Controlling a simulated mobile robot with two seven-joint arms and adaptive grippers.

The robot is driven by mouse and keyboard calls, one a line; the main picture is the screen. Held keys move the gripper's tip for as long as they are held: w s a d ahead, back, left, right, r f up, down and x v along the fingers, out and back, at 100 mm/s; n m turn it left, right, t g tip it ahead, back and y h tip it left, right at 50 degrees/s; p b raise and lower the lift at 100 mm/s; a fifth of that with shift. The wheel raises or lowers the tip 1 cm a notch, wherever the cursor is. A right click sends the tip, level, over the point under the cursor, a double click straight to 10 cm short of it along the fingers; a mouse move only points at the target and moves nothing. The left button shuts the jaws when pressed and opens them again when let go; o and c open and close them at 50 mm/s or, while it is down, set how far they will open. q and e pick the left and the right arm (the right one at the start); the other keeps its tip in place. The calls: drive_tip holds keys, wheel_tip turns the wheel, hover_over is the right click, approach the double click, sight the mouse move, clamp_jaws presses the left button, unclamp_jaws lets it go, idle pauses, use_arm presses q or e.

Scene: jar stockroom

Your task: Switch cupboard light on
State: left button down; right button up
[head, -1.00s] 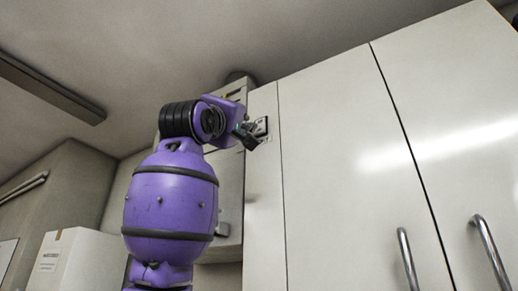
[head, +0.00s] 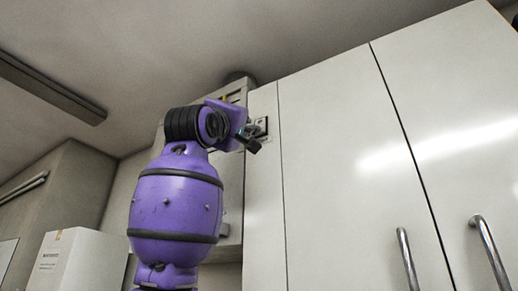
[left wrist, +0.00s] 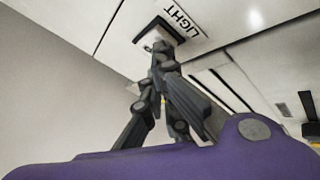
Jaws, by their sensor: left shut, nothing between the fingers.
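The light switch (head: 262,124) is a small dark-framed plate on the narrow pale panel left of the cupboard doors. In the left wrist view the switch (left wrist: 166,28) sits beside a white label reading LIGHT (left wrist: 182,19). My left gripper (head: 254,146) is shut and empty, right by the switch's lower side. In the left wrist view its fingertips (left wrist: 160,52) point at the switch's near edge and hide part of it. I cannot tell whether they touch it. My right gripper is not in view.
Tall white cupboard doors (head: 340,130) with metal bar handles (head: 408,258) fill the right. A grey wall cabinet (head: 230,195) is partly behind my left arm. A white box (head: 80,262) stands at the lower left. A ceiling beam (head: 50,88) runs at upper left.

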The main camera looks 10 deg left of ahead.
use_arm(q)
drive_tip(key=shift+w, duration=0.25)
drive_tip(key=shift+s, duration=0.15)
drive_tip(key=shift+s+a+r, duration=0.1)
drive_tip(key=shift+s+a, duration=0.1)
drive_tip(key=shift+s, duration=0.5)
drive_tip(key=s, duration=0.1)
drive_tip(key=s+a, duration=0.1)
drive_tip(key=s, duration=0.2)
drive_tip(key=shift+s+a+r, duration=0.3)
drive_tip(key=shift+a+r, duration=0.05)
idle(0.7)
